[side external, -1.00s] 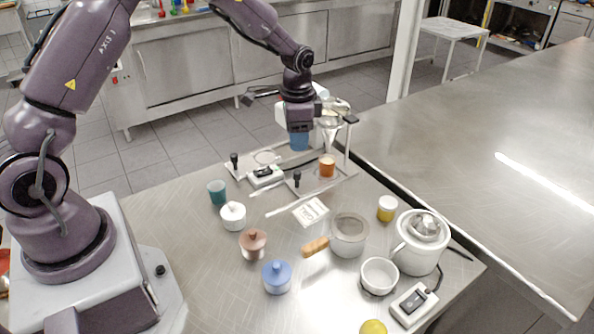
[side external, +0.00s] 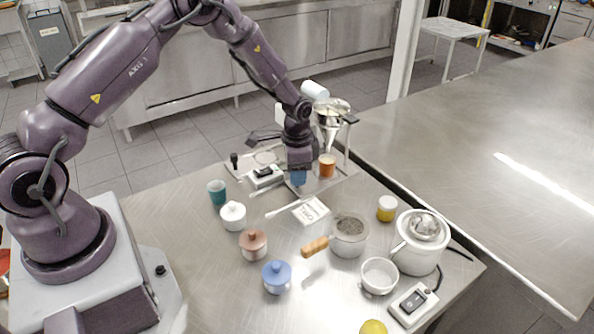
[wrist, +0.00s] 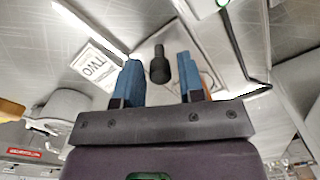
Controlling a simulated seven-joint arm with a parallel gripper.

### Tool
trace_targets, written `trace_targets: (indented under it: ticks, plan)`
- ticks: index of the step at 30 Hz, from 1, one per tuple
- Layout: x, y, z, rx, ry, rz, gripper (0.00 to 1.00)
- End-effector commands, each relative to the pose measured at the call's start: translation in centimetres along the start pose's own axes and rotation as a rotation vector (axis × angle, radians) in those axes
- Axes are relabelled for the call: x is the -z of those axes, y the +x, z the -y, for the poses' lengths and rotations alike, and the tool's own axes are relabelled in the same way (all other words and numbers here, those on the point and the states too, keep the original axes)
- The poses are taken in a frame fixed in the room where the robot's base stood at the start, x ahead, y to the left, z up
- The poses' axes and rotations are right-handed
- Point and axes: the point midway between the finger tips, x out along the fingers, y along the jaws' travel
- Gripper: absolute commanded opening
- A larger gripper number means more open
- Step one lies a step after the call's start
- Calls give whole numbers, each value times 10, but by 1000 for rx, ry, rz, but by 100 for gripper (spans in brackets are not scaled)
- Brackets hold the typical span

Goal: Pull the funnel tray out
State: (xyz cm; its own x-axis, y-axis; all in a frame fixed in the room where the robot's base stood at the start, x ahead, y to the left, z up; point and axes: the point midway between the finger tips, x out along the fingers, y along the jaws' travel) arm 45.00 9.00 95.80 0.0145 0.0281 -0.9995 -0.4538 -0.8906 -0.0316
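The funnel (side external: 329,130) hangs in a stand at the back right of the near table, above an orange cup (side external: 327,167). Below is the flat metal funnel tray (side external: 343,178), with a black knob (wrist: 159,65) at its front. My gripper (side external: 298,179) is low over this front end and hides the knob in the side view. In the wrist view my gripper (wrist: 159,80) is open, with its blue fingers either side of the knob and visible gaps between. Whether the fingertips reach knob height I cannot tell.
A second tray to the left has its own black knob (side external: 234,160) and a switch box (side external: 263,176). A TWO card (side external: 310,211) lies in front. Lidded jars, a teal cup (side external: 217,192) and a wooden-handled pan (side external: 350,236) stand nearer. Bare tabletop lies between them.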

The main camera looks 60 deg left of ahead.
Motion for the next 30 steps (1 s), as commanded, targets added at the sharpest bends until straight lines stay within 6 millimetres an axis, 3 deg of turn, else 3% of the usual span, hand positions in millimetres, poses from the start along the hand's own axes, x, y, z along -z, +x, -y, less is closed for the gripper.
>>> trace_targets:
  ticks: [1,4,5,13,24,30]
  plan:
    - [0,0,0,0,0,0,24]
    - [0,0,0,0,0,0,1]
    - [0,0,0,0,0,0,0]
    - [-10,-1,-5,0,0,1,0]
    - [-75,-2,-37,0,0,2,0]
    - [-89,-2,-45,0,-1,1,0]
